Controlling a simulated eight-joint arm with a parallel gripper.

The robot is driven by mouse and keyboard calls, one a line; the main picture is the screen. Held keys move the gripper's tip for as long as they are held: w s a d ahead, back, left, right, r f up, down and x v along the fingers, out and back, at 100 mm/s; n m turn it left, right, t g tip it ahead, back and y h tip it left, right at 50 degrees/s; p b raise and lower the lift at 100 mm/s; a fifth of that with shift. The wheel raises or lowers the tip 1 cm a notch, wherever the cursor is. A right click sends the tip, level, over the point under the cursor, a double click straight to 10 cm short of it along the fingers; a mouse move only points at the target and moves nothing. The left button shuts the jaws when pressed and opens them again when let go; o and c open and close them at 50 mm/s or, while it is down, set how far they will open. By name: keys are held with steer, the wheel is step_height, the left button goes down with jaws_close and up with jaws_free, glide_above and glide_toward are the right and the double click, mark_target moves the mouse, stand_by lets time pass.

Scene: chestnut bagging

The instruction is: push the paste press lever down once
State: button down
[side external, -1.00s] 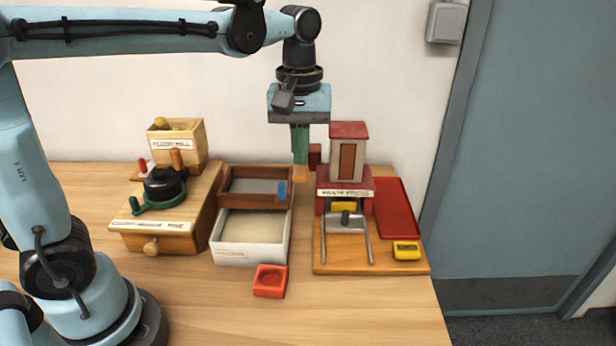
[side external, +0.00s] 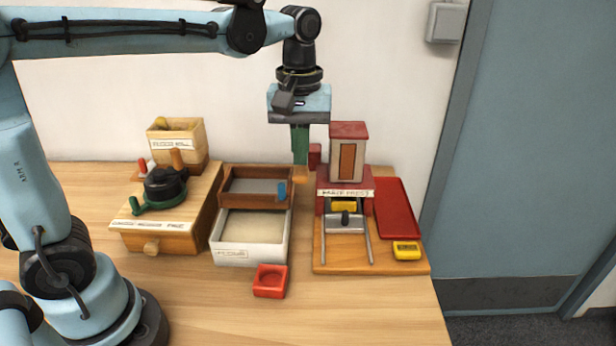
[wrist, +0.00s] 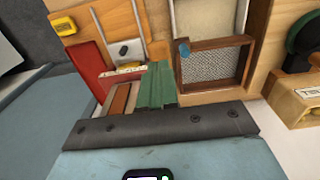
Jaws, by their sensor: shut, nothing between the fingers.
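The paste press (side external: 347,160) stands on a wooden board at the right of the table, a cream and red tower above a red base with a white label. A grey crossbar with a dark knob (side external: 345,218) sits low at its front between two metal rods. A small red block (side external: 315,155) shows at the tower's left side; I cannot tell if it is the lever. In the wrist view the green fingers (wrist: 157,85) partly hide the press (wrist: 120,98).
A brown sieve frame (side external: 255,200) and white tray (side external: 250,253) stand left of the press. A red tray (side external: 397,208) and yellow block (side external: 406,250) lie right. A red square dish (side external: 270,281) is in front; a wooden mill (side external: 165,215) is further left.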

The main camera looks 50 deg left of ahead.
mark_target(301, 171)
steer(key=shift+f, duration=1.2)
steer(key=shift+f, duration=1)
steer(key=shift+s+d+f, duration=0.15)
steer(key=shift+d+f, duration=0.05)
steer(key=shift+f, duration=0.9)
